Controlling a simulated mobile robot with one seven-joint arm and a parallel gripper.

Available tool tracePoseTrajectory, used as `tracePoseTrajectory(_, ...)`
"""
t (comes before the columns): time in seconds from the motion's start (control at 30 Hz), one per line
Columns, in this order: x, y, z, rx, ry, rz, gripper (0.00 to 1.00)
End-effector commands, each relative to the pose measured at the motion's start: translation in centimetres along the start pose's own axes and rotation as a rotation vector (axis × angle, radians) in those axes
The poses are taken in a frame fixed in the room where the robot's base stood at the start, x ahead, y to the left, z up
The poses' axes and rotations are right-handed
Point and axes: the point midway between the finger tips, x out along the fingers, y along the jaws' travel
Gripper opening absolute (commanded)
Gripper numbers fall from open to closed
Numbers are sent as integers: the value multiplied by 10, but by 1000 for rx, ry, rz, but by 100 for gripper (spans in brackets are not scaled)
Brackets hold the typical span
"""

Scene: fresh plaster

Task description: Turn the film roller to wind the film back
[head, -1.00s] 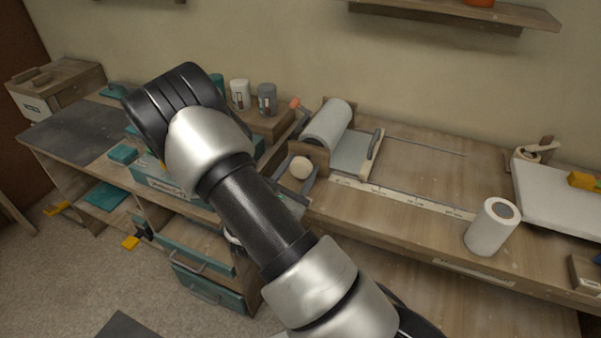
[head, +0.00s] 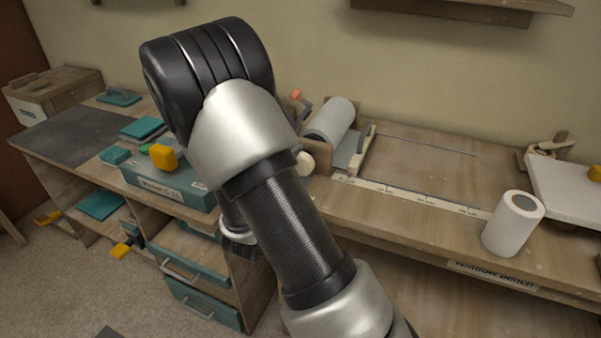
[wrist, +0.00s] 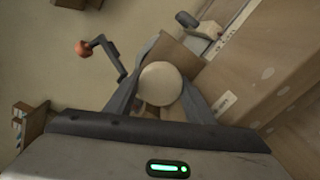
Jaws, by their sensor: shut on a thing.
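The film roller, a pale grey roll (head: 331,120) in a wooden holder, lies at the back of the bench in the head view. Its round cream end knob (head: 305,163) is partly hidden behind my arm. In the wrist view the knob (wrist: 160,83) sits between the two grey fingers of my gripper (wrist: 160,92), which is shut on it. The gripper is hidden behind my arm in the head view. A grey crank with an orange-red grip (wrist: 82,48) stands to the left of the knob in the wrist view.
A white roll (head: 513,224) stands upright on the right of the bench. A ruler strip (head: 415,198) runs along the bench beside clear wood. A teal case (head: 165,187) with a yellow object (head: 164,157) on it is left of my arm. A shelf (head: 462,8) hangs above.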

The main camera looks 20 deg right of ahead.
Motion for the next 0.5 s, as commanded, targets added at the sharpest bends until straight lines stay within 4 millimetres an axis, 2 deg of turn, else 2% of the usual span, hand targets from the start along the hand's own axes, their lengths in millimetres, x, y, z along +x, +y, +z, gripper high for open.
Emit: tracePoseTrajectory(0.5,0,0,0,80,2,-3,26)
